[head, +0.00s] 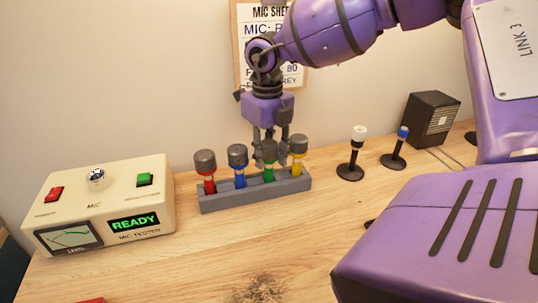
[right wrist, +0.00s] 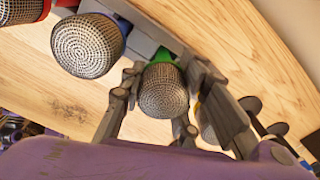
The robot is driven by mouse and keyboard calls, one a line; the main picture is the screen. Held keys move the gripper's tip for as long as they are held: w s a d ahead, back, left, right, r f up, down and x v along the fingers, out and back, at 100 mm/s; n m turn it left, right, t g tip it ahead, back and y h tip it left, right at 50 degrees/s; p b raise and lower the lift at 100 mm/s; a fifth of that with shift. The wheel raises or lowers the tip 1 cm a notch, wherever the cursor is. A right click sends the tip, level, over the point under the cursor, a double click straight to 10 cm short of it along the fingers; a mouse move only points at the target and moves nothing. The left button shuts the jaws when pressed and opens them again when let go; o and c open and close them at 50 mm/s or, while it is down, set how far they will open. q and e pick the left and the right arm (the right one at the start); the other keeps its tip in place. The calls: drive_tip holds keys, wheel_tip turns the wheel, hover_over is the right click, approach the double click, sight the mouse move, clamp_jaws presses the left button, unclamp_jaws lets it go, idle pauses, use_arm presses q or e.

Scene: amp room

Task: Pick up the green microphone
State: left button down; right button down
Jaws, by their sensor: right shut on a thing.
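The green microphone (head: 269,174) stands upright in a grey rack (head: 235,200), third from the left. My right gripper (head: 270,158) comes down from above with its fingers around the upper part of this microphone. In the right wrist view the green microphone's mesh head (right wrist: 163,92) lies between the two fingers (right wrist: 160,100), with its green collar just beyond. The gripper is shut on it, and the microphone is still in the rack. My left gripper is not in view.
Red (head: 207,172), blue (head: 239,167) and yellow (head: 297,156) microphones share the rack, the yellow and blue ones close beside my fingers. A mic tester (head: 100,205) reading READY stands left. Two small stands (head: 352,160) (head: 396,150) and a dark box (head: 430,120) are right.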

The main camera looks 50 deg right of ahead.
drive_tip(key=shift+r, duration=0.1)
idle(0.3)
wheel_tip(320, 180, up, 18)
idle(0.5)
idle(1.2)
